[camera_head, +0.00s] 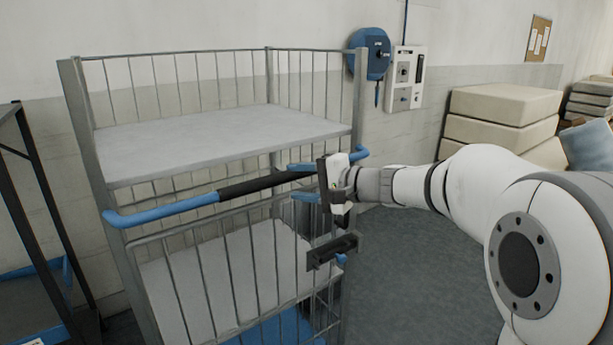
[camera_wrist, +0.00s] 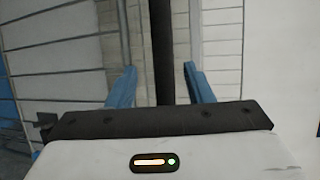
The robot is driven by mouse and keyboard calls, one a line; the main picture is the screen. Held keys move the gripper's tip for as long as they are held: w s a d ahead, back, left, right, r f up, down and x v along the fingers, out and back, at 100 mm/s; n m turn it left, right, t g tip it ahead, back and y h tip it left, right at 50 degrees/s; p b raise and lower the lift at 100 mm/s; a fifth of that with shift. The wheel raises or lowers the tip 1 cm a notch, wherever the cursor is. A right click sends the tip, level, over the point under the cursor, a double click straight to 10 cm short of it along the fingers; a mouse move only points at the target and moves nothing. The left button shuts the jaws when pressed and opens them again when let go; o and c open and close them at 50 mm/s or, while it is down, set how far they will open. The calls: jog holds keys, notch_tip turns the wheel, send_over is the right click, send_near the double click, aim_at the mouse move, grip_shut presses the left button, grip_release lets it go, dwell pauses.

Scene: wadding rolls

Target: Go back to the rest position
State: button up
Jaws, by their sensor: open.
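My gripper (camera_head: 303,183) is open, with its two blue fingers pointing left toward the push bar of a grey wire-sided cart (camera_head: 76,110). The bar has blue ends and a black grip (camera_head: 255,186). In the wrist view the grip (camera_wrist: 161,45) runs upright between my two fingers (camera_wrist: 160,86), with space on both sides. I cannot tell whether the fingertips reach past the bar.
The cart's upper shelf (camera_head: 215,140) and lower shelf (camera_head: 210,275) look bare. A dark rack (camera_head: 40,190) stands at the left. A blue reel (camera_head: 371,52) hangs on the wall. Stacked cream blocks (camera_head: 500,105) stand at the right. Grey floor (camera_head: 415,265) is clear beside the cart.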

jog(key=s+d+f+n+g+h+p, duration=0.1)
jog(key=s+d+f+n+h, duration=0.1)
jog(key=s+d+f+h, duration=0.2)
jog(key=s+d+f+n+g+h+p, duration=0.2)
jog(key=s+d+f+h, duration=0.3)
jog(key=s+d, duration=0.5)
jog(key=s+d+f+n+g+h+p, duration=0.1)
jog(key=s+d+f+h, duration=0.3)
jog(key=s, duration=1)
jog(key=d+n+h, duration=0.1)
jog(key=d, duration=0.2)
jog(key=shift+d+f+p, duration=0.15)
jog(key=shift+d+p, duration=0.1)
jog(key=shift+p, duration=0.1)
